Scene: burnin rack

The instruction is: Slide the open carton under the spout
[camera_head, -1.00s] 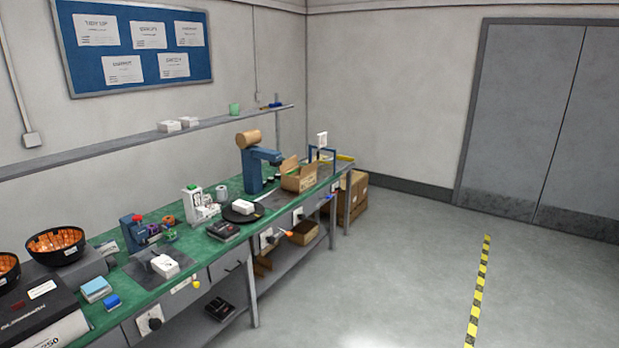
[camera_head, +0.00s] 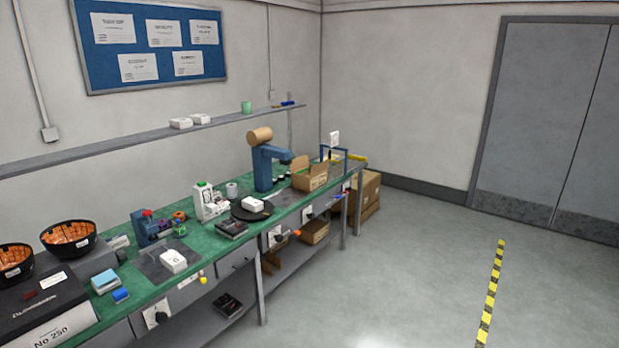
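The open cardboard carton (camera_head: 311,178) stands upright on the green workbench (camera_head: 143,293), toward its far right end, with its flaps up. The blue dispenser (camera_head: 264,168) with a tan round top stands just left of the carton. Its spout arm (camera_head: 279,154) reaches right toward the carton's near left side. From here I cannot tell whether the spout is over the carton's opening. Neither of my grippers shows in this view.
A black round plate with a white box (camera_head: 252,204) lies left of the carton. A blue frame (camera_head: 345,152) stands behind the carton. Closed cartons (camera_head: 366,190) sit on the floor past the bench end. The floor right of the bench is clear.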

